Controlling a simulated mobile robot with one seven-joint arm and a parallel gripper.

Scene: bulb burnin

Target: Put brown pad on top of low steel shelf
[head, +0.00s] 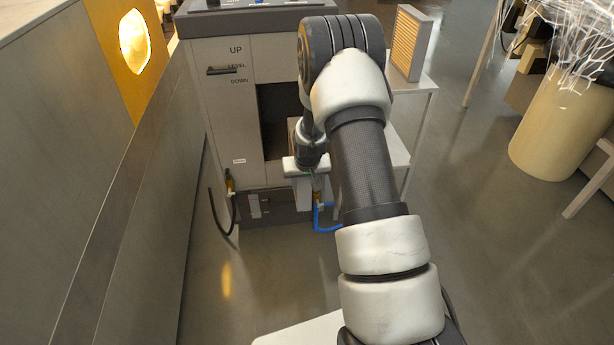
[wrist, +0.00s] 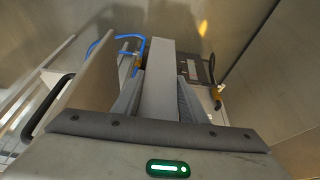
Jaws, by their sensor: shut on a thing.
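My gripper (head: 312,175) points down in front of the machine's dark opening. In the wrist view its two grey fingers (wrist: 160,100) are shut on a pale grey block (wrist: 160,72), one finger on each side. A little of that pale block (head: 303,193) shows below my gripper in the head view. I see no clearly brown pad and cannot tell whether the held block is it. A pale shelf unit with thin legs stands right of the machine, with an upper top (head: 418,88) and a lower tier (head: 399,156), partly hidden by my arm; it may be the steel shelf.
A grey machine (head: 223,110) marked UP, LEVEL and DOWN stands behind my gripper. A tan slatted panel (head: 409,43) stands upright on the upper top. A blue hose (head: 319,217) and a black hose (head: 221,222) hang low. A wall runs along the left. Floor (head: 262,275) is clear in front.

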